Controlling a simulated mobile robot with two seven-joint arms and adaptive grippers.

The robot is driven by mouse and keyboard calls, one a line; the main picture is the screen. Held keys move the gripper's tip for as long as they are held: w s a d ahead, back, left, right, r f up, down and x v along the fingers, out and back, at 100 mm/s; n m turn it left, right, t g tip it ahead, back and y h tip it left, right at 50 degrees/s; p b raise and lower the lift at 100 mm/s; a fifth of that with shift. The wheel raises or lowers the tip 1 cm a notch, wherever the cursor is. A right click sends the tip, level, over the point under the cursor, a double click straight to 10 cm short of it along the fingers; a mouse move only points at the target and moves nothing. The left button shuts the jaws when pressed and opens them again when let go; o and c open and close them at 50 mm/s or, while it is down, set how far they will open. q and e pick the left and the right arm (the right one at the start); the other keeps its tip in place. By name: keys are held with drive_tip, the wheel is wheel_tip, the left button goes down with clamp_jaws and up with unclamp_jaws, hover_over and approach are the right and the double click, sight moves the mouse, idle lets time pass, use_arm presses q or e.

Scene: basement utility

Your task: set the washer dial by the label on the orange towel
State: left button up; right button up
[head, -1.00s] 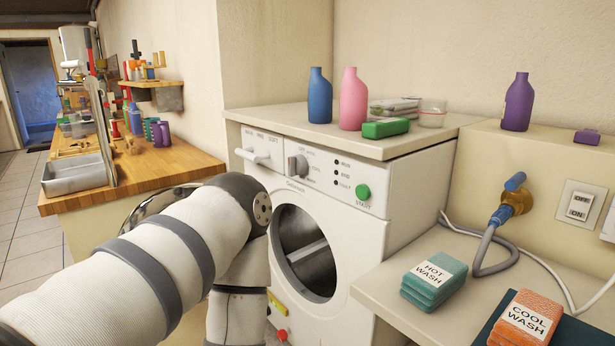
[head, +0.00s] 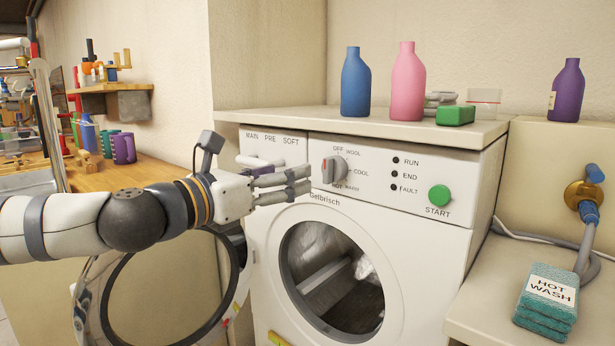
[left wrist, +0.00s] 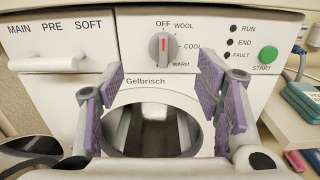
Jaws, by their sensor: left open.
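The white washer (head: 460,235) has a grey dial (head: 334,169) on its front panel, with OFF, WOOL, COOL, WARM and HOT around it. In the left wrist view the dial (left wrist: 162,48) has a red mark pointing up to OFF. My left gripper (head: 306,182) is just left of the dial in the head view, fingers toward the panel. In the left wrist view its purple-padded fingers are spread apart and empty, with the dial beyond the gap between them. The orange towel is out of the head view now. My right gripper is not in view.
The round washer door (head: 228,270) stands open at left, below my left arm. A teal HOT WASH towel stack (head: 546,297) lies on the right counter. Blue (head: 356,85) and pink (head: 408,85) bottles and a green box (head: 455,115) stand on the washer's top.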

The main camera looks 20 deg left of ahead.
sight(325, 165)
use_arm(q)
drive_tip(key=x, duration=1.1)
drive_tip(key=shift+d+f, duration=0.1)
drive_tip(key=shift+d, duration=0.2)
drive_tip(key=c, duration=1.1)
